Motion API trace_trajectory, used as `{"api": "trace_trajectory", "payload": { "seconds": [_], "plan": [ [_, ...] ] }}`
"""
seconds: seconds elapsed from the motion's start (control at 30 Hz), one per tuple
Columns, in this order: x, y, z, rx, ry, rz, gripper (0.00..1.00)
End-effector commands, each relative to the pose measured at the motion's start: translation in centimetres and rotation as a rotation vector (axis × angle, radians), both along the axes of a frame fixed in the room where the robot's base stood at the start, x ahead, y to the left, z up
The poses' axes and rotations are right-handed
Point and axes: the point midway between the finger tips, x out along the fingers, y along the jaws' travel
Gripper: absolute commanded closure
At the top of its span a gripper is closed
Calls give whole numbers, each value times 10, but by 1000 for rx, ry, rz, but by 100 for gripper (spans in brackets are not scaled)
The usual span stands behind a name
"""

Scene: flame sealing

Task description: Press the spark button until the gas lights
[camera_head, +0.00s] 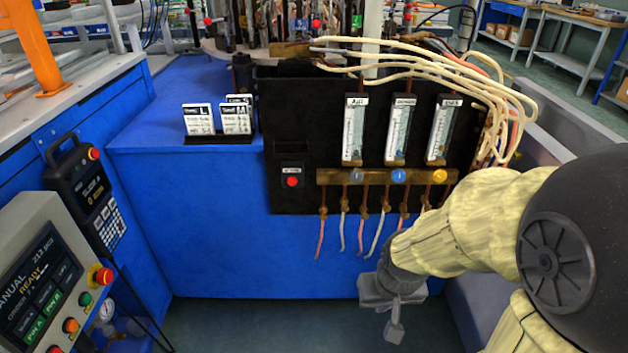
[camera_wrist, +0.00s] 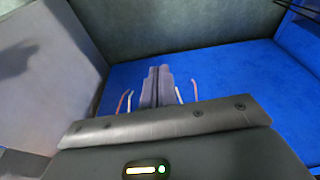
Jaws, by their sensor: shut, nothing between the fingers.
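A red button (camera_head: 292,182) sits on a small plate under a tiny white label, low on the left of the black panel (camera_head: 290,110). The label is too small to read surely; this looks like the spark button. I see no flame. My gripper (camera_head: 394,332) hangs below the panel, pointing down, to the right of the button and lower, clear of it. In the wrist view my gripper (camera_wrist: 157,70) has its fingers together with nothing between them. The button does not show in the wrist view.
Three flow meters (camera_head: 397,130) stand above a brass bar (camera_head: 370,177) with one blue-grey, one blue and one yellow knob. Thin hoses (camera_head: 378,234) hang below it. Size cards (camera_head: 198,119) stand left of the panel. A control box (camera_head: 45,280) is at the lower left.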

Motion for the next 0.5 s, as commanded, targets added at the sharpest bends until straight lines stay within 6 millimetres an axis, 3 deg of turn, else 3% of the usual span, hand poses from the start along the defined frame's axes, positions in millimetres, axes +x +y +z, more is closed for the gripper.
{"api": "trace_trajectory", "payload": {
  "seconds": [0.5],
  "plan": [
    [6, 0, 1, 1, -11, -13, 100]
  ]
}}
